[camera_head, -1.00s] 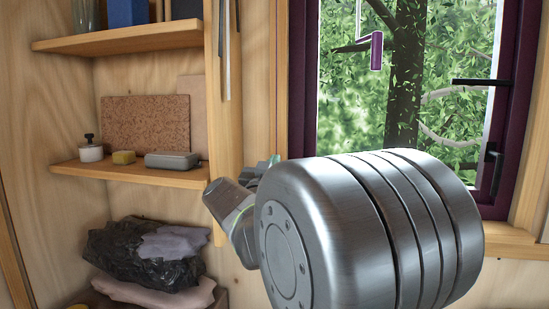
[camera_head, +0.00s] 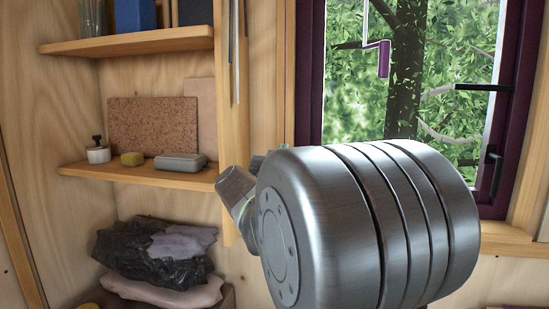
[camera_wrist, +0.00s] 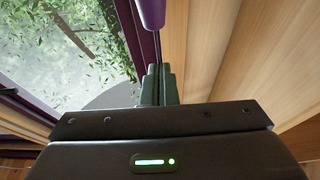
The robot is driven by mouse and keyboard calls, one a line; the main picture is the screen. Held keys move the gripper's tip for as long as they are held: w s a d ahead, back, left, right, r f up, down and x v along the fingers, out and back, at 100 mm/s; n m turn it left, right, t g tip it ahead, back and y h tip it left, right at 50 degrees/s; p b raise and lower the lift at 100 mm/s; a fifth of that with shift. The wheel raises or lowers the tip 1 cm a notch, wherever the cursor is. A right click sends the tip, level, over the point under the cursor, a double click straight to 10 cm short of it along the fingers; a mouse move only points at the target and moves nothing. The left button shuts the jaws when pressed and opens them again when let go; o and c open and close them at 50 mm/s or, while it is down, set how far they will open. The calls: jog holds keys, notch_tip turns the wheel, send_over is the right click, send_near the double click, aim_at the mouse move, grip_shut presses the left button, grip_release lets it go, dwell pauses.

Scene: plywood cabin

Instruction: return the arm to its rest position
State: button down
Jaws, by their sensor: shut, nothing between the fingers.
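My arm fills the centre and lower right of the head view as a large ribbed silver joint (camera_head: 370,225), in front of the window. A smaller grey link of mine (camera_head: 240,192) sticks out at its left, close to the wooden post. My gripper (camera_wrist: 158,82) shows in the wrist view as dark fingers side by side beyond a black housing with a green light. It is shut and empty. In the head view the gripper is hidden behind the arm.
A purple-framed window (camera_head: 518,110) stands behind my arm, with a purple piece (camera_head: 384,58) hanging before it. Dark bundled material (camera_head: 155,255) lies below.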

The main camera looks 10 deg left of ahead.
jog(key=b+v, duration=0.1)
jog(key=v, duration=0.9)
